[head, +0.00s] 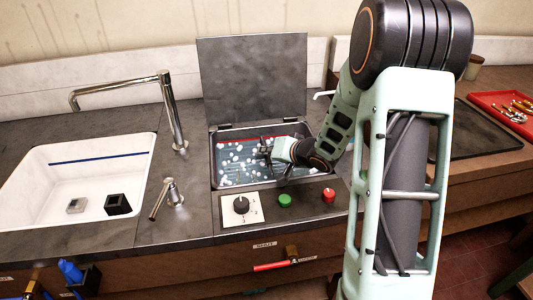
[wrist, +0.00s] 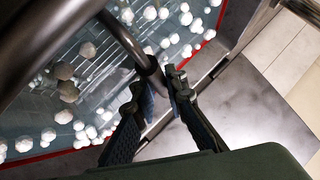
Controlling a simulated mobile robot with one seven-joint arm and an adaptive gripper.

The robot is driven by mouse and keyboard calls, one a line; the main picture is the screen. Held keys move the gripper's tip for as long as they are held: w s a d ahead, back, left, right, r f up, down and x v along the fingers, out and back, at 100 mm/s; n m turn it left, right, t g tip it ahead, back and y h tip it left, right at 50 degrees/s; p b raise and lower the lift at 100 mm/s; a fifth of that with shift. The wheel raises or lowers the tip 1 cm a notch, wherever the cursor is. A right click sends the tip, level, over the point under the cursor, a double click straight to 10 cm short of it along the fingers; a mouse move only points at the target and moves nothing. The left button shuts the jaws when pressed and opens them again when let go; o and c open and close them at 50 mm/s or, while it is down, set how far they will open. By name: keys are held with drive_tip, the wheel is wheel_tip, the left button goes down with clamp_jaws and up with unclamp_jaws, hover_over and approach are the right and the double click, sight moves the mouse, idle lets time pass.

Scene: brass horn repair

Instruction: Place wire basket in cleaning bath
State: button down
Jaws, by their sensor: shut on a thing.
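The cleaning bath (head: 229,186) is a sunken rectangular tank with its lid up. Clear bluish liquid and many white floating balls fill it. My gripper (head: 267,150) reaches into the tank opening from the right, over the liquid. In the wrist view its two fingers (wrist: 165,86) are shut around the end of a dark bar (wrist: 130,40), which looks like the handle of the wire basket. Pale wire-like lines (wrist: 95,62) show among the balls below. Most of the basket is hidden by balls, liquid and my arm, so its depth is unclear.
The open lid (head: 252,80) stands behind the bath. A control panel with a knob (head: 241,204), a green button (head: 285,200) and a red button (head: 328,195) lies in front. A white sink (head: 40,180) and tap (head: 172,110) are left. A red tray (head: 505,108) is far right.

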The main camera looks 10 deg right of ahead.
drive_tip(key=c, duration=2)
unclamp_jaws()
drive_tip(key=shift+o, duration=0.2)
drive_tip(key=shift+s+d+r, duration=0.1)
drive_tip(key=shift+s+r, duration=0.05)
drive_tip(key=shift+r, duration=0.05)
drive_tip(key=p+v, duration=0.3)
drive_tip(key=v, duration=0.8)
drive_tip(key=shift+s+r, duration=0.15)
drive_tip(key=shift+s, duration=0.15)
